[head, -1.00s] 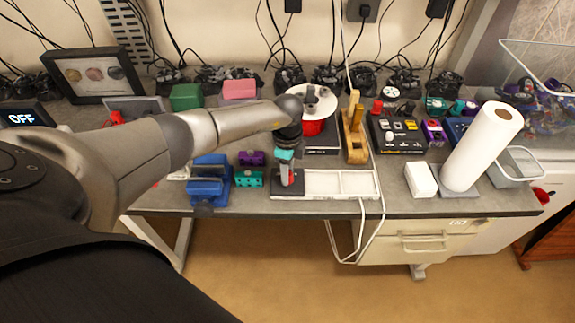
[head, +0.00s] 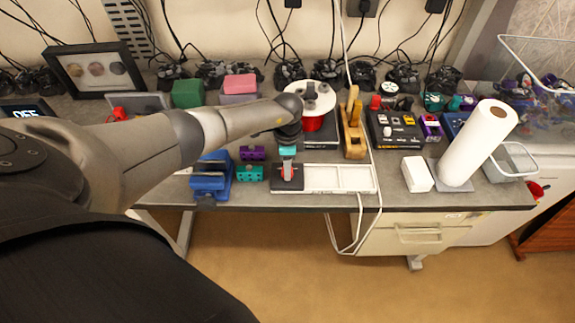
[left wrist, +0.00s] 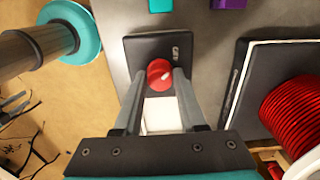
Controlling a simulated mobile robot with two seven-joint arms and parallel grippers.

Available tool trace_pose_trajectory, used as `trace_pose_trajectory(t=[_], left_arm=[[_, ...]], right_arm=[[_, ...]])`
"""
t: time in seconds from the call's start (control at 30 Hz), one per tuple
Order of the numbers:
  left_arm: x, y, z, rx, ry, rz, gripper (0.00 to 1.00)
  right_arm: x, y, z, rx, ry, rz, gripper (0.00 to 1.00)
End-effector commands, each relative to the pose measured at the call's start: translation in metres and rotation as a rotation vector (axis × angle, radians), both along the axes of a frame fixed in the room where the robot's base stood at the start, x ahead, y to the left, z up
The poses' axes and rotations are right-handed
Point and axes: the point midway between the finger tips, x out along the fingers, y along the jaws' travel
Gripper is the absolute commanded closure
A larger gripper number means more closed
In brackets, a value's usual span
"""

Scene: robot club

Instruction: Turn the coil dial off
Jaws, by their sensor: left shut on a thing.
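The coil dial is a red round knob (left wrist: 158,73) with a white pointer mark, on a black base plate (left wrist: 150,46) in the left wrist view. Small white lettering lies on the plate near the knob. In the head view the black base (head: 287,186) sits at the bench's front edge, at the left end of a white tray. My left gripper (head: 287,170) comes down over it from above. In the left wrist view its two fingers are closed on the sides of the red knob. My right gripper is not in view.
A red-wound spool (head: 313,122) and a wooden block tool (head: 354,125) stand behind the dial. Blue (head: 211,176) and teal (head: 250,173) blocks are close on its left. A white sectioned tray (head: 340,178) adjoins it on the right. A dark display (head: 25,110) at far left is partly covered.

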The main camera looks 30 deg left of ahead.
Motion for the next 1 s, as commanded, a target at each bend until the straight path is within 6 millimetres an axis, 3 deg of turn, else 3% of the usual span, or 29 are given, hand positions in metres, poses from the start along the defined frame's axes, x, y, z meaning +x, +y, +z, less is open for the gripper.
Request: trace_pose_trajectory(t=[0.07, 0.1, 0.37, 0.73, 1.0], left_arm=[[0.000, 0.001, 0.000, 0.000, 0.000, 0.003, 1.00], [0.000, 0.001, 0.000, 0.000, 0.000, 0.003, 0.59], [0.000, 0.000, 0.000, 0.000, 0.000, 0.001, 0.30], [0.000, 0.000, 0.007, 0.000, -0.001, 0.000, 0.30], [0.001, 0.001, 0.049, 0.000, -0.004, -0.001, 0.30]], right_arm=[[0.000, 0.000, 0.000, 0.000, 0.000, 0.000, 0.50], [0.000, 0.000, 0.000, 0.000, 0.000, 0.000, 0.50], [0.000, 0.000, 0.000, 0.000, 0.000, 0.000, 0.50], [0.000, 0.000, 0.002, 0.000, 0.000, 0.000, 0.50], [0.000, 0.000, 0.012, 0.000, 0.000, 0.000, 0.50]])
